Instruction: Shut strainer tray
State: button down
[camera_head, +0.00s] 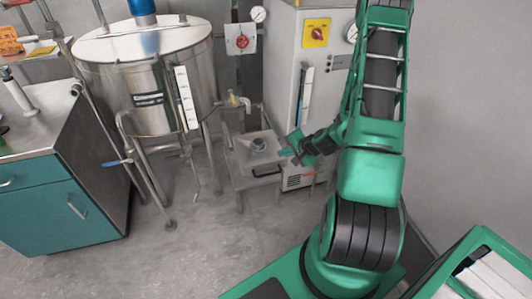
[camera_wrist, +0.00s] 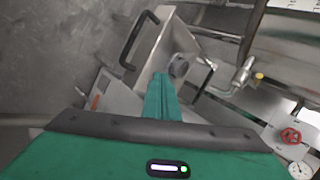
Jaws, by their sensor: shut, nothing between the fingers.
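The strainer tray (camera_head: 250,148) is a square metal tray low between the steel tank and the white cabinet in the head view. It also shows in the wrist view (camera_wrist: 150,59), tilted in the picture. A dark handle (camera_head: 267,171) is on its front side, and it shows at the upper left of the tray in the wrist view (camera_wrist: 139,38). A small grey round part (camera_wrist: 179,65) sits in the tray. My gripper (camera_head: 288,152) is shut and empty at the tray's right side. In the wrist view its fingers (camera_wrist: 161,80) overlap the tray's near edge; I cannot tell whether they touch.
A steel tank (camera_head: 145,75) on legs stands left of the tray. A white cabinet (camera_head: 299,85) with a yellow switch plate is behind my arm. A teal bench (camera_head: 60,210) stands at the left. The floor (camera_head: 210,245) in front of the tray is clear.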

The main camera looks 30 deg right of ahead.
jog(key=f+m, duration=0.1)
send_near(264, 151)
jog(key=f, duration=0.4)
jog(key=shift+s+a, duration=0.2)
jog(key=shift+a, duration=0.05)
jog(key=w, duration=0.3)
jog(key=shift+w+a+f, duration=0.1)
jog(key=shift+f, duration=0.05)
jog(key=shift+w, duration=0.6)
